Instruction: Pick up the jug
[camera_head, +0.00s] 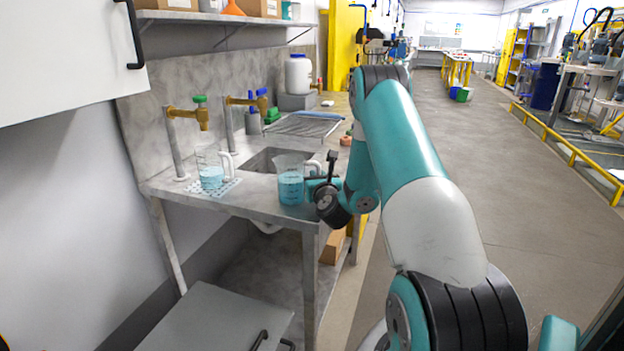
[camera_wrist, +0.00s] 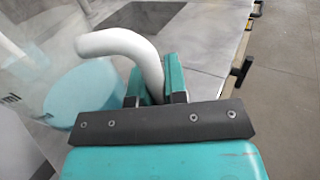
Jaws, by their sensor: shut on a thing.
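A clear jug (camera_head: 290,186) with blue liquid is at the front edge of the grey sink bench. My gripper (camera_head: 318,178) is at its right side. In the wrist view, my gripper (camera_wrist: 153,84) is shut on the white curved handle of the jug (camera_wrist: 84,94), one finger on each side. The jug looks upright; I cannot tell whether its base touches the bench. A second clear jug (camera_head: 211,172) with blue liquid and a white handle stands on a light blue mat (camera_head: 213,188) to the left.
Two brass taps (camera_head: 188,116) rise behind the jugs. The sink basin (camera_head: 262,163) lies just behind the held jug. A white container (camera_head: 298,74) and a wire rack (camera_head: 303,124) are farther back. A wall cabinet (camera_head: 60,60) hangs at upper left. The floor to the right is open.

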